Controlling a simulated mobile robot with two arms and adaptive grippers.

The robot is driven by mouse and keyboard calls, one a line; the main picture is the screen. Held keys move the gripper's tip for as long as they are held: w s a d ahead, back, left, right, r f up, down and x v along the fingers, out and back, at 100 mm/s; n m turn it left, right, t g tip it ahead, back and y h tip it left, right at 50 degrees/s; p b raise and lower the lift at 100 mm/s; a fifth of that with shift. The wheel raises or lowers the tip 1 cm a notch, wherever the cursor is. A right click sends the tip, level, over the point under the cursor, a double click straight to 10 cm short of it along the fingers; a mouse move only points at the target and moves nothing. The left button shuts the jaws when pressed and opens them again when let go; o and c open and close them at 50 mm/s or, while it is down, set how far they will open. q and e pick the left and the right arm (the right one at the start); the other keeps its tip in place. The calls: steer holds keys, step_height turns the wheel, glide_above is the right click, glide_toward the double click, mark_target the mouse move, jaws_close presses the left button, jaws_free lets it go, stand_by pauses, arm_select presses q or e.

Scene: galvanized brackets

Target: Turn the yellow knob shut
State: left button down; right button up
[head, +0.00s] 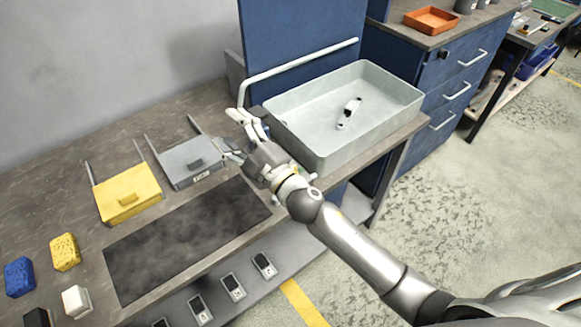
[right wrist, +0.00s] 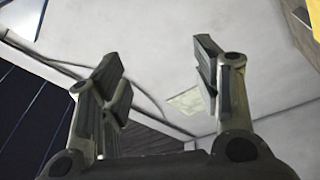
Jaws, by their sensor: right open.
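I cannot make out the yellow knob for certain in either view. A white tap (head: 300,63) with a long bent spout stands behind the grey basin (head: 372,138). My right gripper (head: 238,143) is at the tap's base, left of the basin, and hides part of that area. A small yellowish patch shows beside my right wrist, but I cannot tell what it is. In the right wrist view, the fingers of my right gripper (right wrist: 163,88) are apart with nothing between them. My left gripper is out of view.
A yellow drawer-like box (head: 117,209) and a grey one (head: 182,171) lie left of the gripper. A dark mat (head: 180,240) lies in front of them. Sponges (head: 65,252) are at the far left. A small black-and-white item (head: 348,113) is in the basin.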

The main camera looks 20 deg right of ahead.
steer(key=s+a+n+g+y, duration=0.2)
steer(key=a+n+g+y, duration=0.2)
steer(key=a+n+g, duration=0.45)
steer(key=s+a+n+g+y, duration=0.35)
steer(key=n+g, duration=0.25)
steer(key=n, duration=0.5)
steer(key=w+d+f+n+g+h, duration=0.25)
steer(key=d+f+n+h, duration=0.2)
steer(key=f+h, duration=0.25)
steer(key=w+d+f+g+h+p, duration=0.15)
steer(key=d+h, duration=0.35)
steer(key=d, duration=0.5)
steer(key=w+d+r+t+h+b, duration=0.1)
steer(key=w+d+h, duration=0.3)
steer(key=d, duration=0.7)
steer(key=shift+m+g+h, duration=0.25)
steer(key=shift+m+h, duration=0.15)
steer(key=shift+h, duration=0.15)
steer(key=f+p, duration=0.1)
steer(key=f, duration=0.2)
steer(key=s+f+p, duration=0.1)
steer(key=f, duration=0.2)
steer(key=f+p, duration=0.1)
steer(key=f, duration=0.2)
steer(key=shift+s+a+f, duration=0.15)
steer(key=shift+s+f, duration=0.1)
steer(key=shift+f, duration=0.75)
